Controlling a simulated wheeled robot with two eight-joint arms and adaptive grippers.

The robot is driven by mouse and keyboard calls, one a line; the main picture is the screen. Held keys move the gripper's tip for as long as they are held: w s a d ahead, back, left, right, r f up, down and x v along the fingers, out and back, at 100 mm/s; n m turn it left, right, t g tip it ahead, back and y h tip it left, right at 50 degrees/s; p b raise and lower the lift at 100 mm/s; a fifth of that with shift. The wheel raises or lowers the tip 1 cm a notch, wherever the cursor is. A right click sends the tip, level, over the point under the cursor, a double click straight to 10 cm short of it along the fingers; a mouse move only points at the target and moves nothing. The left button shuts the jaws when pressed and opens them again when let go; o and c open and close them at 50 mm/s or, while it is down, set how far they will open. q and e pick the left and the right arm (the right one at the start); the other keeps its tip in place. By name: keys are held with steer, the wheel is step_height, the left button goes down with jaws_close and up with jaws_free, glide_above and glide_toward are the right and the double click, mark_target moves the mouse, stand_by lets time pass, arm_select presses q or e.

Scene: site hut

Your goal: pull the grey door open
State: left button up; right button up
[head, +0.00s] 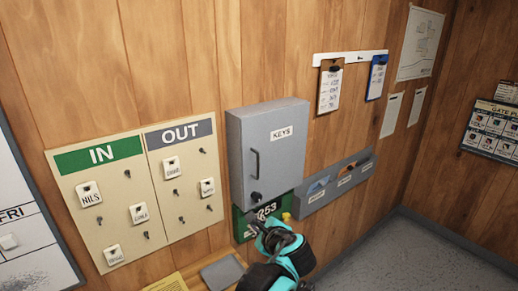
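The grey door (277,150) is the front of a grey wall cabinet labelled KEYS. It looks shut. A dark vertical bar handle (256,163) is on its left side, with a small dark lock or knob (256,196) near the bottom left. My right gripper (259,219), on a teal and black arm rising from the bottom, is just below the cabinet, in front of a green sign. Its fingers look dark and small, and I cannot tell whether they are apart or hold anything. It appears apart from the handle. My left gripper is not in view.
A key board marked IN and OUT (130,215) hangs left of the cabinet. A grey wall rack (335,186) is at its right, with clipboards (329,88) above. Floor (400,255) at right is clear.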

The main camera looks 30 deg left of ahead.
mark_target(258, 163)
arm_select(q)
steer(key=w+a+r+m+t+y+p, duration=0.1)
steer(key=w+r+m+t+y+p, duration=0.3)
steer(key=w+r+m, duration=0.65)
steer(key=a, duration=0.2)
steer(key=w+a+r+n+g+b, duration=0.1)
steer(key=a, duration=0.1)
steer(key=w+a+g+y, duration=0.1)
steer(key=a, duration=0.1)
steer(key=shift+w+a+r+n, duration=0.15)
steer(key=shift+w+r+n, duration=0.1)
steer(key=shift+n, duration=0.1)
arm_select(e)
step_height(258, 163, up, 4)
steer(key=shift+f, duration=0.15)
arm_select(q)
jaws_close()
